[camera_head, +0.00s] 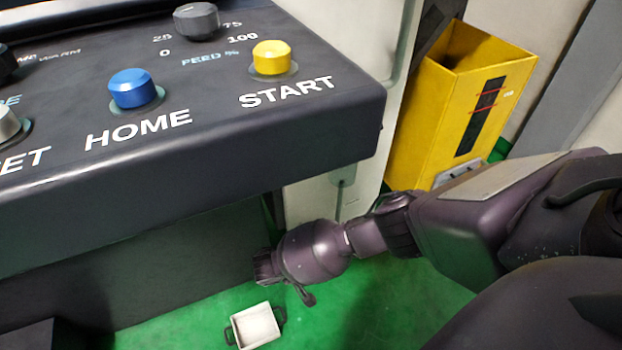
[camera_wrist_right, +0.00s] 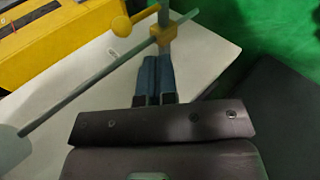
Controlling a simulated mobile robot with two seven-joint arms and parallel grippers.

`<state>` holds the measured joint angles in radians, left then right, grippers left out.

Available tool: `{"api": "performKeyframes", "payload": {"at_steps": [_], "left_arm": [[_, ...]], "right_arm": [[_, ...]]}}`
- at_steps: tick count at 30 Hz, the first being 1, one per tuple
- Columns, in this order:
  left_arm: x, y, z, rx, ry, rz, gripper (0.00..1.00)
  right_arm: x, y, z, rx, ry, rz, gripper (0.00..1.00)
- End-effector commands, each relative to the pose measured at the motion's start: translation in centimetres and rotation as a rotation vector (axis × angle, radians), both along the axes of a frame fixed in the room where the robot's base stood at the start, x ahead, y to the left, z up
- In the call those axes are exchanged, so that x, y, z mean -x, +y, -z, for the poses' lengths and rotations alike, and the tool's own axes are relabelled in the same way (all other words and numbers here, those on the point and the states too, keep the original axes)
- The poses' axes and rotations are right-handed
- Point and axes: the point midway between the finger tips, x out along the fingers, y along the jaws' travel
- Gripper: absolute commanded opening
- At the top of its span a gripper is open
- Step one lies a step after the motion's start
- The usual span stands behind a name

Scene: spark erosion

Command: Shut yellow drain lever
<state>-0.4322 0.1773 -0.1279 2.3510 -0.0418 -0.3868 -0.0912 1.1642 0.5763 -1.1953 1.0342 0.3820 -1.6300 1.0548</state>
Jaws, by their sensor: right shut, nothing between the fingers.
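The yellow drain lever shows only in the right wrist view, as a round yellow knob (camera_wrist_right: 121,26) on a short yellow arm reaching up to the right. A yellow collar (camera_wrist_right: 166,34) sits on the pale grey pipework beside it. My right gripper (camera_wrist_right: 158,60) is shut and empty, its fingertips just below the collar in the picture. I cannot tell whether they touch it. The knob is up and left of the fingertips. In the head view my right arm comes in from the right, and its gripper end (camera_head: 264,266) is below the console. My left gripper is out of view.
The dark console (camera_head: 190,150) with blue and yellow buttons overhangs the space around my right gripper. A yellow box (camera_head: 455,105) stands behind my right arm. A white tray (camera_head: 255,326) with dark handles shows below the gripper. A long grey rod (camera_wrist_right: 95,82) crosses the wrist view.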

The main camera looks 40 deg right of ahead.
Motion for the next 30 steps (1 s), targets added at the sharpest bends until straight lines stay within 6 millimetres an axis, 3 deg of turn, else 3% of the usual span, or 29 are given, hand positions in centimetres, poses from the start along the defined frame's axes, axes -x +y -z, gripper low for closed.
{"api": "performKeyframes", "payload": {"at_steps": [1,12,21,30], "left_arm": [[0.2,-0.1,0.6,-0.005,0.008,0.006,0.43],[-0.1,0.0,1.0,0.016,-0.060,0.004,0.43],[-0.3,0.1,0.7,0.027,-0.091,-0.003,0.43],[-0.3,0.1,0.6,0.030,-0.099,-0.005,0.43]], "right_arm": [[0.4,-0.8,1.4,0.002,0.011,0.000,0.00],[0.7,-5.6,5.8,0.002,0.011,0.000,0.00],[0.5,-8.7,5.0,-0.001,0.003,0.000,0.00],[0.4,-9.3,4.9,-0.001,0.001,0.000,0.00]]}}
